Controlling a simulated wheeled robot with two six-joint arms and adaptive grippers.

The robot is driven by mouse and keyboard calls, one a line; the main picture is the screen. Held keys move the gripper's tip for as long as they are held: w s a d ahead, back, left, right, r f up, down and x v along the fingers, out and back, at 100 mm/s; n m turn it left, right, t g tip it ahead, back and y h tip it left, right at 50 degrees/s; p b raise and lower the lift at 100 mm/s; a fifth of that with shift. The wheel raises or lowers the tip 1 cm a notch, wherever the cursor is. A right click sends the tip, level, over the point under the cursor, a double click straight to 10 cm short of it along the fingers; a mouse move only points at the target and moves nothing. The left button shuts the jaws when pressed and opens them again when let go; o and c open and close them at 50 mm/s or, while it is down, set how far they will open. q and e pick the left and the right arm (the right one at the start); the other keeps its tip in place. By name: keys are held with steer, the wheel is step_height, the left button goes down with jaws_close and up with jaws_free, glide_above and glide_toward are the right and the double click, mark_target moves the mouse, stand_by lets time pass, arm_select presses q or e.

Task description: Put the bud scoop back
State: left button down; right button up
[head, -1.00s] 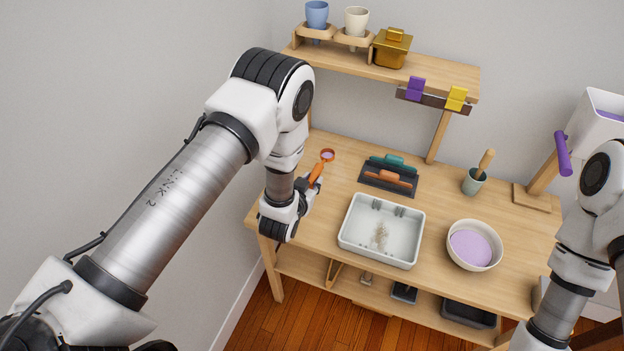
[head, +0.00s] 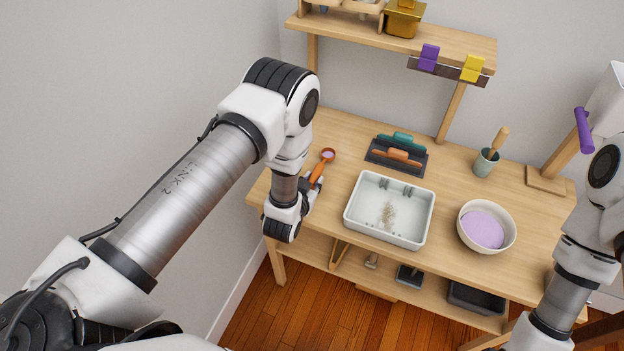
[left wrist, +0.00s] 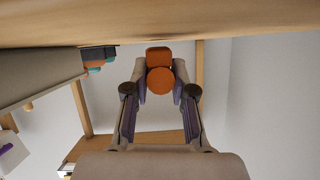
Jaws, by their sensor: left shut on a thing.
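The bud scoop is orange, with a small round bowl (head: 328,155) that shows lilac inside. My left gripper (head: 312,187) is shut on its handle and holds it over the left end of the wooden workbench (head: 340,133). The bowl end points away from me, towards the back. In the left wrist view the orange handle (left wrist: 159,78) sits between the two fingertips (left wrist: 160,92), and the bowl is hidden there. Part of my right arm shows at the right edge of the head view, but its gripper is out of view.
A dark rack (head: 385,160) with teal and orange handles stands behind a white tray (head: 350,215) holding beige bits. A bowl (head: 464,232) of lilac material, a green-grey cup (head: 484,165) with a wooden handle, and a raised shelf (head: 345,36) are further obstacles. The front-left bench top is mostly clear.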

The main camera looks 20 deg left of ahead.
arm_select(q)
steer(key=shift+f+b, duration=0.5)
steer(key=shift+f, duration=0.15)
steer(key=c, duration=0.9)
jaws_free()
steer(key=shift+r, duration=0.1)
steer(key=v, duration=1.2)
